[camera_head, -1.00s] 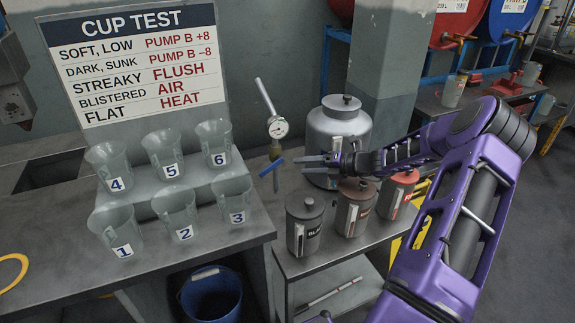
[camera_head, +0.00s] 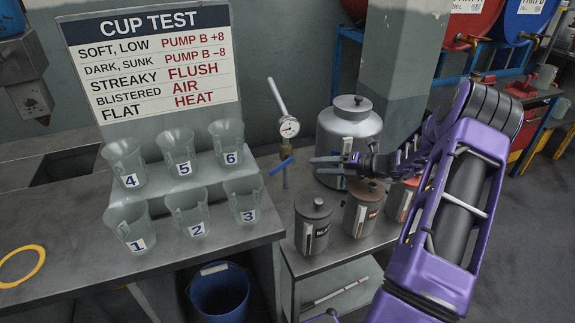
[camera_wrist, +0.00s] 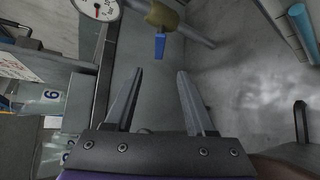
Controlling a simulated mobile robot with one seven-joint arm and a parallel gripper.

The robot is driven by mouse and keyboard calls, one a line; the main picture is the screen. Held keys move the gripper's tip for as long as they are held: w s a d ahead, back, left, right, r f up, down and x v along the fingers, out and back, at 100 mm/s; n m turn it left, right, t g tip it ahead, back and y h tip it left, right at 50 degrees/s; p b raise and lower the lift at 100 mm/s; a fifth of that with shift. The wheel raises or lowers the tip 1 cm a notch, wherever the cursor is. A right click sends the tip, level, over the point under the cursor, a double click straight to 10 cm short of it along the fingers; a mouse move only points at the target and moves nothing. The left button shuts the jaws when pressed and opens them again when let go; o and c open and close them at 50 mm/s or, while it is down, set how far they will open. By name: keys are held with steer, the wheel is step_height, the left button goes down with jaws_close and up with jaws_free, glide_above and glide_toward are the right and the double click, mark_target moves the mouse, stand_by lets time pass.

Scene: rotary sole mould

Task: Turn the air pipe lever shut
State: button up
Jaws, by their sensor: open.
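The blue air pipe lever (camera_head: 281,166) sits on a vertical grey pipe, below a round white gauge (camera_head: 289,127). It slants in the head view. In the wrist view the lever (camera_wrist: 160,46) hangs from a brass-coloured valve body (camera_wrist: 163,15), ahead of my fingertips. The gauge (camera_wrist: 97,8) is partly cut off at the top. My gripper (camera_head: 313,166) is just right of the lever in the head view, pointing left. In the wrist view my gripper (camera_wrist: 160,75) is open and empty. The lever lies beyond the gap between the fingers, apart from them.
A silver tank (camera_head: 348,128) stands behind my gripper, and a dark lidded canister (camera_head: 314,222) stands below it. Numbered clear cups (camera_head: 188,208) stand on the grey bench to the left. A blue bucket (camera_head: 220,292) is under the bench edge. A concrete pillar (camera_head: 392,60) rises behind.

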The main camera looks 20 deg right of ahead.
mark_target(281, 166)
steer(key=b+x, duration=0.1)
steer(key=x, duration=1.7)
steer(key=shift+w+d+r+b, duration=0.1)
steer(key=shift+d+b, duration=0.05)
steer(key=shift+b, duration=0.15)
jaws_close()
stand_by(0.7)
